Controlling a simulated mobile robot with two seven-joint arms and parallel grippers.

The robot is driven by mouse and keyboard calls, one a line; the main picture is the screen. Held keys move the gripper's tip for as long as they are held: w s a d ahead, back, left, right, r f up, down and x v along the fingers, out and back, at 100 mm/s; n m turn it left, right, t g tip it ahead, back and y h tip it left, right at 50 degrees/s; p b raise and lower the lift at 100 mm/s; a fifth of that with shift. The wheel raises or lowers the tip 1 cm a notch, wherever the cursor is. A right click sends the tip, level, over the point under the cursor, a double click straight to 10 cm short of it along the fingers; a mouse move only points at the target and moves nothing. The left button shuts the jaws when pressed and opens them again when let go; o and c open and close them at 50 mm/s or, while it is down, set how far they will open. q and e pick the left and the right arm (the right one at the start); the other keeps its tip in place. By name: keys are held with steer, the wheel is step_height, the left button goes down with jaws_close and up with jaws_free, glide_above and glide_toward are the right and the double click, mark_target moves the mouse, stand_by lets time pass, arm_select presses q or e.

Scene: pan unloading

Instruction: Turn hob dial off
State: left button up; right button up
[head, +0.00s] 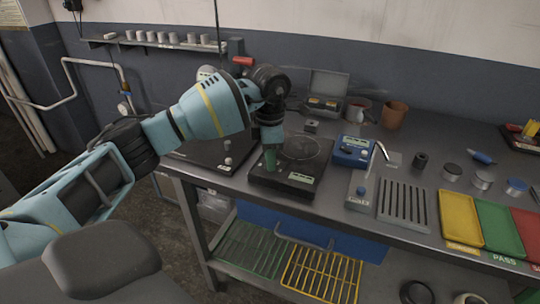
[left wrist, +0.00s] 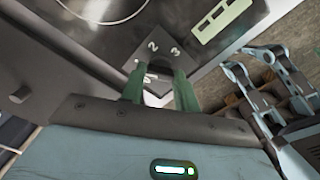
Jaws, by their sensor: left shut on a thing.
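The hob (head: 318,165) is a black square hotplate with a ring on top and a small pale label at its front right. In the left wrist view the hob (left wrist: 65,40) fills the top. Its dial (left wrist: 160,69) stands on a dark plate with the numbers 2 and 3 readable beside it. My left gripper (head: 270,163) is at the hob's front left corner. In the left wrist view its two green fingers (left wrist: 158,90) are on either side of the dial, shut on it. The fingers hide part of the dial, and its pointer cannot be made out.
A second dark plate (head: 196,150) with a pale knob lies left of the hob. A blue meter (head: 352,152), a slotted rack (head: 404,205) and yellow and green trays (head: 460,218) are to the right. A terracotta pot (head: 394,115) stands behind.

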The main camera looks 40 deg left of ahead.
arm_select(q)
steer(key=shift+c, duration=0.4)
arm_select(e)
steer(key=shift+r, duration=0.15)
arm_select(q)
steer(key=shift+r+n+p, duration=0.2)
steer(key=shift+n+p, duration=0.6)
steer(key=shift+n, duration=0.2)
steer(key=n+p, duration=0.2)
steer(key=n, duration=0.1)
steer(key=shift+r, duration=0.1)
steer(key=n+p, duration=0.2)
steer(key=n, duration=0.3)
steer(key=shift+n+p, duration=0.45)
steer(key=shift+n, duration=0.35)
steer(key=shift+f, duration=0.2)
arm_select(e)
steer(key=w+r+t, duration=0.1)
steer(key=w+r, duration=0.4)
steer(key=r, duration=0.3)
steer(key=shift+w+d+t, duration=0.25)
steer(key=shift+d+t, duration=0.15)
arm_select(q)
steer(key=shift+n, duration=0.3)
